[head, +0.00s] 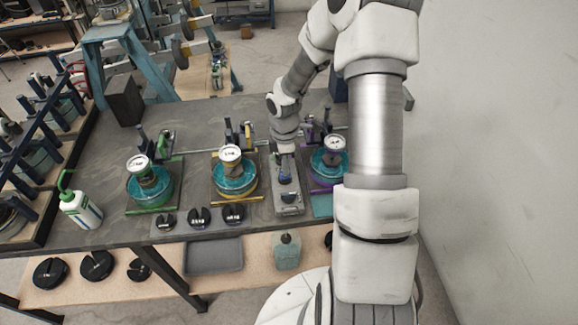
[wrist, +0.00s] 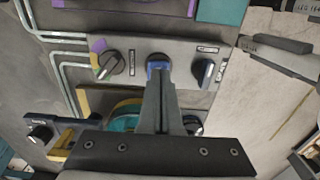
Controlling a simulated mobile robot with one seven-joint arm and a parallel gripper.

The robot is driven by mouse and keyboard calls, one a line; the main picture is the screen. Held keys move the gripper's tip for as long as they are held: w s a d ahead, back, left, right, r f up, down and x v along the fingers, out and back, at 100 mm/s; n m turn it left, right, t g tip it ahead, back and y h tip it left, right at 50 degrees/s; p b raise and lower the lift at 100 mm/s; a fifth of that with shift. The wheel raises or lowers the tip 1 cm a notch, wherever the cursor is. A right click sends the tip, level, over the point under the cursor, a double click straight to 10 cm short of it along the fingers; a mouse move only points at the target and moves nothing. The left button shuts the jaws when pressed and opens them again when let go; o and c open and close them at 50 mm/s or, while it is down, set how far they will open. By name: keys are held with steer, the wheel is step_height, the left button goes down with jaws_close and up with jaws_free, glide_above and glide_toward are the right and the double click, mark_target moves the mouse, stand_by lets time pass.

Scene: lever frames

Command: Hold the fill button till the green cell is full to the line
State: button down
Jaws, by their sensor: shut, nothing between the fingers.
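The green cell (head: 150,190) is the leftmost of three on the bench, a round vessel of teal liquid on a green-edged base with a dial on top. Its fill line is too small to make out. The grey control panel (head: 289,197) stands between the yellow and purple cells. My gripper (head: 286,152) is shut and empty, pointing down over this panel. In the wrist view my gripper (wrist: 160,75) has its fingertips at a round fitting with blue (wrist: 155,66), seemingly the fill button. Whether they press it I cannot tell. A black selector knob (wrist: 111,64) with purple, yellow and green marks sits left of it.
The yellow cell (head: 234,183) and purple cell (head: 326,174) flank the panel. Another dark knob (wrist: 204,73) is right of the fingertips. Black slotted discs (head: 199,216) lie along the front edge. A white bottle (head: 82,210) stands at the left.

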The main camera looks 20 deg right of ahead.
step_height(320, 180, up, 12)
steer(key=shift+w, duration=0.15)
stand_by(0.7)
